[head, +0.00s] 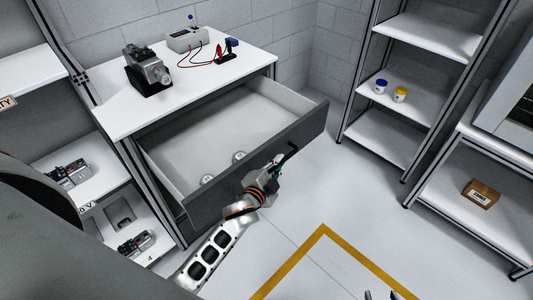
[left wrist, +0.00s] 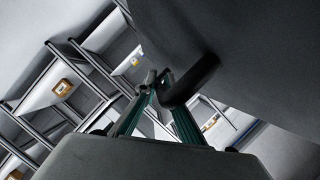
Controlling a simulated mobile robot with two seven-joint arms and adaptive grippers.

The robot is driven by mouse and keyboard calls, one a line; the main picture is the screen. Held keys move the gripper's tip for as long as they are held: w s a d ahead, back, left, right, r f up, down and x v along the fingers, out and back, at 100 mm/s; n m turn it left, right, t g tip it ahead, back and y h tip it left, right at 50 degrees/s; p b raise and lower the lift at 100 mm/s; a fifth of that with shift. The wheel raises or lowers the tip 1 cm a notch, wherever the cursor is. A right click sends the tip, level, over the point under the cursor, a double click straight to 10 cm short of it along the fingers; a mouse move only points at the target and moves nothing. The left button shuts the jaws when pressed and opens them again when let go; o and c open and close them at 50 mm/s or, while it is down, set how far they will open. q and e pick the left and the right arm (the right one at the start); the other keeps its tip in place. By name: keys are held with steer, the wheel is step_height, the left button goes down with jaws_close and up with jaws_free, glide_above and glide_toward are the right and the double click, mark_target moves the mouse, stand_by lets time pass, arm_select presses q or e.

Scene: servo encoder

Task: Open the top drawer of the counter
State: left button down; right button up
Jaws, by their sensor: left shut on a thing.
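The counter (head: 110,117) has its top drawer (head: 256,155) pulled well out, and the pale inside shows. Two small round pale items (head: 239,156) lie in it near the front. My left gripper (head: 277,163) is at the dark drawer handle (head: 291,150) on the outer face of the front panel and is shut on it. In the left wrist view, the fingers (left wrist: 157,78) meet around the black handle bar (left wrist: 190,82). Only the fingertips of my right gripper (head: 388,296) show at the bottom edge of the head view, apart, with nothing seen between them.
On the counter top stand a grey device (head: 147,71) and a meter (head: 187,39) with cables. A shelf rack (head: 402,88) with two small jars stands at the back right. Another shelf holds a cardboard box (head: 481,194). The floor (head: 325,190) before the drawer is clear.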

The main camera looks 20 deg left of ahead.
arm_select(q)
steer(key=shift+s+d, duration=0.3)
steer(key=shift+d, duration=0.45)
steer(key=shift+s+d, duration=0.3)
steer(key=shift+d, duration=0.45)
steer(key=c, duration=2.1)
jaws_free()
steer(key=shift+c, duration=0.2)
steer(key=v, duration=1.2)
steer(key=s+a+f+n+g+h, duration=0.2)
steer(key=s+f+n+g, duration=0.2)
steer(key=s+f, duration=0.9)
steer(key=n, duration=0.3)
steer(key=shift+s+n+g, duration=0.2)
steer(key=shift+n+g, duration=0.2)
